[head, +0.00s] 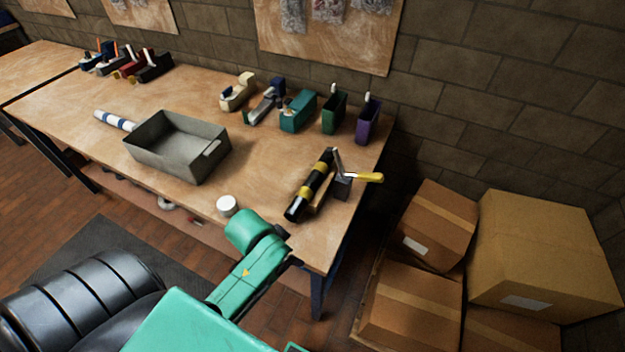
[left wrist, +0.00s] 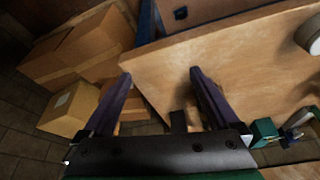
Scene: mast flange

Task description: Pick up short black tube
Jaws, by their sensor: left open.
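The short black tube (head: 312,184) with yellow bands lies slanted near the right end of the workbench in the head view. It lies close beside a small grey clamp-like fixture (head: 342,187) with a yellow handle; I cannot tell if they touch. I cannot make the tube out in the left wrist view. My left gripper (left wrist: 160,75) is open, its two dark fingers spread above the bench corner with nothing seen held. A small dark shape between the finger bases is unclear. My right gripper is not seen.
The wooden workbench (head: 80,95) holds a grey bin (head: 177,147), a blue-and-white tube (head: 115,120), a white round item (head: 227,205) and several tape dispensers (head: 298,111) at the back. Cardboard boxes (head: 541,255) stand right of the bench. Bench surface between bin and black tube is clear.

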